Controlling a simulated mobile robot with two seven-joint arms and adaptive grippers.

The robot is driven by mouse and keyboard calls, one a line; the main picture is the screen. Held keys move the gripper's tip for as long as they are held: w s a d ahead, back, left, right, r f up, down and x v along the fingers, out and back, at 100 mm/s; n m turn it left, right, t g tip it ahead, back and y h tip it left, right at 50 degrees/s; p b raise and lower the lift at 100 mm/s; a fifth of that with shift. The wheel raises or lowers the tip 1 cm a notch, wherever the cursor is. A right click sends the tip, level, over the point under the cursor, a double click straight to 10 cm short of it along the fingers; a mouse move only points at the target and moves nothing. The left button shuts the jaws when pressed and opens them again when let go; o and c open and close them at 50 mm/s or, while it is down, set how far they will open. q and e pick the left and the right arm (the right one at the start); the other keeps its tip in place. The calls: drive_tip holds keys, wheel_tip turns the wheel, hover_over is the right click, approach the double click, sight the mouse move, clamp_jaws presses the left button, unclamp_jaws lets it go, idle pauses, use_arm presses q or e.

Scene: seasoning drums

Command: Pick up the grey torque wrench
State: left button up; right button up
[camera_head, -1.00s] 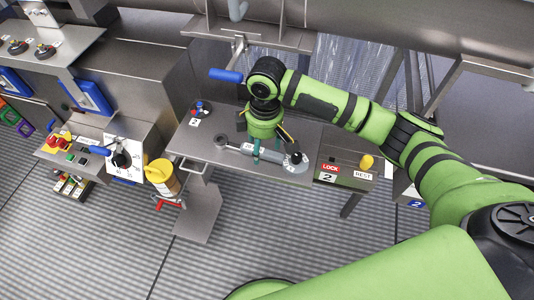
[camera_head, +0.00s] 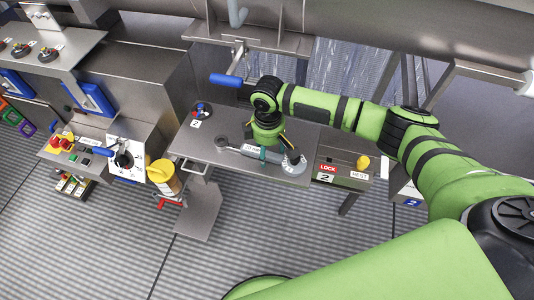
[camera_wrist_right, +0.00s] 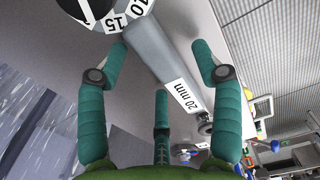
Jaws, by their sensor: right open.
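The grey torque wrench lies on the steel table. In the head view, its handle (camera_head: 235,149) with a "20 mm" label runs from a ring end at left to a numbered dial at right. My right gripper (camera_head: 273,152) is just above the wrench near the dial end, partly hiding it. In the right wrist view, the wrench (camera_wrist_right: 158,52) passes between the spread teal fingers of my right gripper (camera_wrist_right: 160,46), which is open and empty. The dial shows at the top. I cannot tell whether any finger touches the wrench. My left gripper is not in view.
A small knob panel (camera_head: 201,111) sits on the table's left part. A blue-handled lever (camera_head: 226,80) stands behind it. A "LOCK" box with a yellow knob (camera_head: 363,162) adjoins the table's right. A yellow canister (camera_head: 163,176) stands left. The table (camera_head: 200,148) is clear left of the wrench.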

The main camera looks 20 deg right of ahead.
sight(267, 150)
clamp_jaws()
drive_tip(key=shift+r, duration=0.1)
drive_tip(key=shift+w+r, duration=0.1)
drive_tip(key=shift+r, duration=0.4)
wheel_tip(267, 150, up, 3)
drive_tip(key=shift+f+b, duration=0.2)
drive_tip(key=shift+b, duration=0.55)
drive_tip(key=s+d+r+b, duration=0.1)
drive_tip(key=s+d+r, duration=0.1)
drive_tip(key=s, duration=0.3)
drive_tip(key=s+d+r, duration=0.3)
drive_tip(key=s+r, duration=0.2)
drive_tip(key=shift+s+r+b, duration=0.15)
drive_tip(key=shift+s+b, duration=0.2)
drive_tip(key=shift+s, duration=0.05)
